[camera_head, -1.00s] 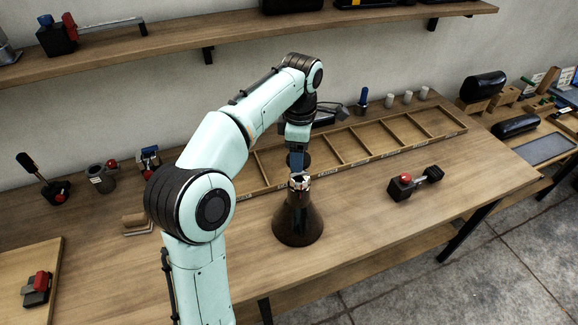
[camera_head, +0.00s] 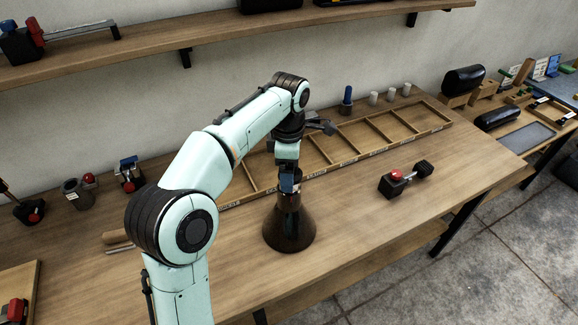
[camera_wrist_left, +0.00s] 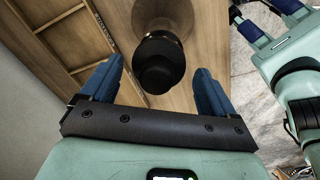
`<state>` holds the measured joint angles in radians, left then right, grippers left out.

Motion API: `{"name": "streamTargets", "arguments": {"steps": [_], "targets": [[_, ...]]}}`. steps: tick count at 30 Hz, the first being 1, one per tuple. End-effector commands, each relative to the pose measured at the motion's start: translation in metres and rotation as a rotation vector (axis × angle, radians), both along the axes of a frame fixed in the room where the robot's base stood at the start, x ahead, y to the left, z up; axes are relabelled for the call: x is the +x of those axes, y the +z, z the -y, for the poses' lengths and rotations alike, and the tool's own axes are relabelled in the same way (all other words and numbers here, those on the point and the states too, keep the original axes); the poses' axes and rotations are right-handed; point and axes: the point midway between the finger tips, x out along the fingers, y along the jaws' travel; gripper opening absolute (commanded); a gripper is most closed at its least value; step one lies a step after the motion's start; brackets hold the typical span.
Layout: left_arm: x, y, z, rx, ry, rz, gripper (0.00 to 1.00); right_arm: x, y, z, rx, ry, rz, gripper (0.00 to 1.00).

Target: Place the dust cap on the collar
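A dark brown cone-shaped base (camera_head: 289,228) stands upright on the workbench, under my left gripper (camera_head: 289,180). A round black cap (camera_wrist_left: 158,64) sits at the top of the cone in the left wrist view. It covers the cone's top, so the collar is hidden there. My left gripper also shows in the left wrist view (camera_wrist_left: 159,72); its blue fingers are spread on either side of the cap with a gap on each side. My right gripper (camera_wrist_left: 255,20) shows at that view's upper right, with its blue fingers apart and nothing seen between them.
A divided wooden tray (camera_head: 360,165) lies behind the cone. A black device with a red knob (camera_head: 396,182) lies to the right. A grey cup (camera_head: 78,194) and small tools stand at the left. A shelf (camera_head: 160,50) runs above. The bench front right is clear.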

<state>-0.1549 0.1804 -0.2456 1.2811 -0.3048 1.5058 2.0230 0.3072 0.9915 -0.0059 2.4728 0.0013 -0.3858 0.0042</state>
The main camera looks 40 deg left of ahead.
Motion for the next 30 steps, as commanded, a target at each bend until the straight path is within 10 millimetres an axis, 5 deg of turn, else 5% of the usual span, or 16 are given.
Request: {"name": "streamTargets", "arguments": {"steps": [11,24,30], "targets": [[0.001,0.008,0.000,0.000,0.000,0.002,0.89,0.003,0.004,0.000,0.000,0.000,0.003,0.82],[0.000,0.097,0.001,0.000,0.000,0.009,0.89,0.039,0.038,0.000,0.000,0.000,0.044,0.82],[-0.001,0.120,0.002,0.000,-0.001,0.004,0.89,0.047,0.044,0.000,0.001,0.000,0.053,0.82]]}}
